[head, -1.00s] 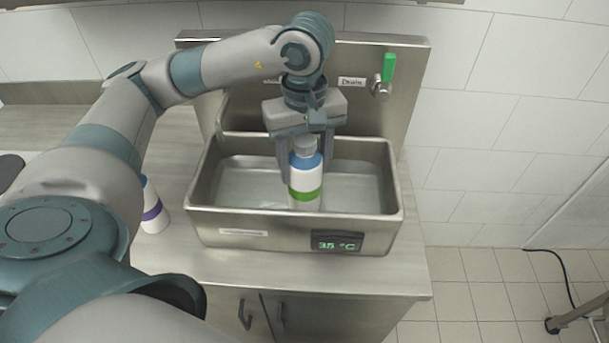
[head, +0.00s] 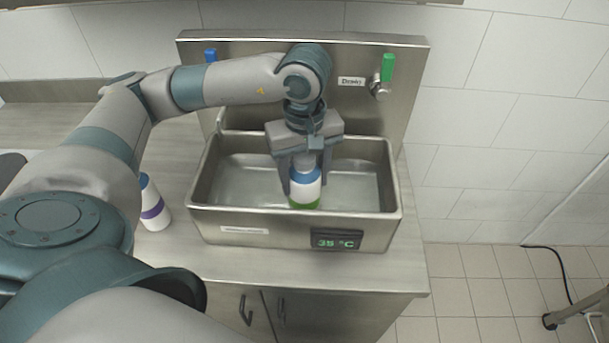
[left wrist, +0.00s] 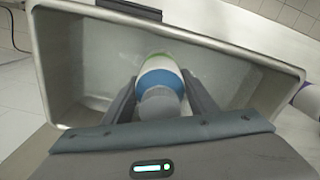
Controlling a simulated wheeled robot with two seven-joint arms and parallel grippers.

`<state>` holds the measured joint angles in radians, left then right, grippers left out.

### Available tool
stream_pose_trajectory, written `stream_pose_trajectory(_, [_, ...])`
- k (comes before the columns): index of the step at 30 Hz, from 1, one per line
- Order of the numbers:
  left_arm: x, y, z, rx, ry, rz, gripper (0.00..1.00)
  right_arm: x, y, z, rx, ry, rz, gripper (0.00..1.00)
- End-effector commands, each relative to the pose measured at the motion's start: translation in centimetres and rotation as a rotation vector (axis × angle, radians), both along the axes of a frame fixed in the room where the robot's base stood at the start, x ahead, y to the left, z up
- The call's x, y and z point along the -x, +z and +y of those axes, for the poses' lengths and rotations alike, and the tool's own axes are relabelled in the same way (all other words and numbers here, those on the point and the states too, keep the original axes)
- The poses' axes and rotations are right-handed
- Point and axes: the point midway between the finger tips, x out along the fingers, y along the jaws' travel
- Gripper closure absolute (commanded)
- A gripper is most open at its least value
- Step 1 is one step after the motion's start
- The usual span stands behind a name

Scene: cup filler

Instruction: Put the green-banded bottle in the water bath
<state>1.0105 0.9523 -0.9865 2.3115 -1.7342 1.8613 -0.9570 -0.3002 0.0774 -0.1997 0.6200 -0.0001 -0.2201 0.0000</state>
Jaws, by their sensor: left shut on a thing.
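The green-banded bottle (head: 305,187) is white with a blue shoulder, a grey cap and a green band low down. It is upright inside the water bath (head: 229,227), a steel basin whose display reads 35 °C. My left gripper (head: 305,178) is shut on the bottle near its top, from above. My right gripper is not in view.
A purple-banded bottle (head: 153,205) stands on the counter left of the bath, partly behind my arm. A back panel carries a green-handled drain tap (head: 387,70) and a blue handle (head: 210,55). The bath's right part is free of objects.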

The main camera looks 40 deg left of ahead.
Motion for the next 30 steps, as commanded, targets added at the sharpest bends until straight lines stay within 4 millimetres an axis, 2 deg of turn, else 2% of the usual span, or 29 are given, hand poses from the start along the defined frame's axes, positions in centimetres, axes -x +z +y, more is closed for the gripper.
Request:
stream_pose_trajectory(2, [0.0,-0.2,0.0,0.000,0.000,-0.002,0.88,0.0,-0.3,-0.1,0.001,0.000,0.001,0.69])
stream_pose_trajectory(3, [0.0,-0.1,0.0,0.000,0.000,0.000,0.41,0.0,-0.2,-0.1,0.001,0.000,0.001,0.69])
stream_pose_trajectory(5, [0.0,-0.1,0.0,0.000,0.000,0.000,0.29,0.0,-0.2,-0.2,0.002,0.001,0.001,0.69])
stream_pose_trajectory(20, [0.0,0.3,0.0,0.000,0.000,0.000,0.29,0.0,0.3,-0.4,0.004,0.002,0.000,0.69])
stream_pose_trajectory(21, [-0.1,0.4,0.0,0.000,0.000,-0.002,0.29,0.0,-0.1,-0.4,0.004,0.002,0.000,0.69])
stream_pose_trajectory(26, [-0.1,2.1,0.0,0.001,-0.001,-0.004,0.29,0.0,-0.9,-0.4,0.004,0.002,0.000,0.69])
stream_pose_trajectory(30, [-0.2,4.4,-0.1,0.002,-0.001,-0.006,0.29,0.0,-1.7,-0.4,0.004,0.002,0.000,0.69])
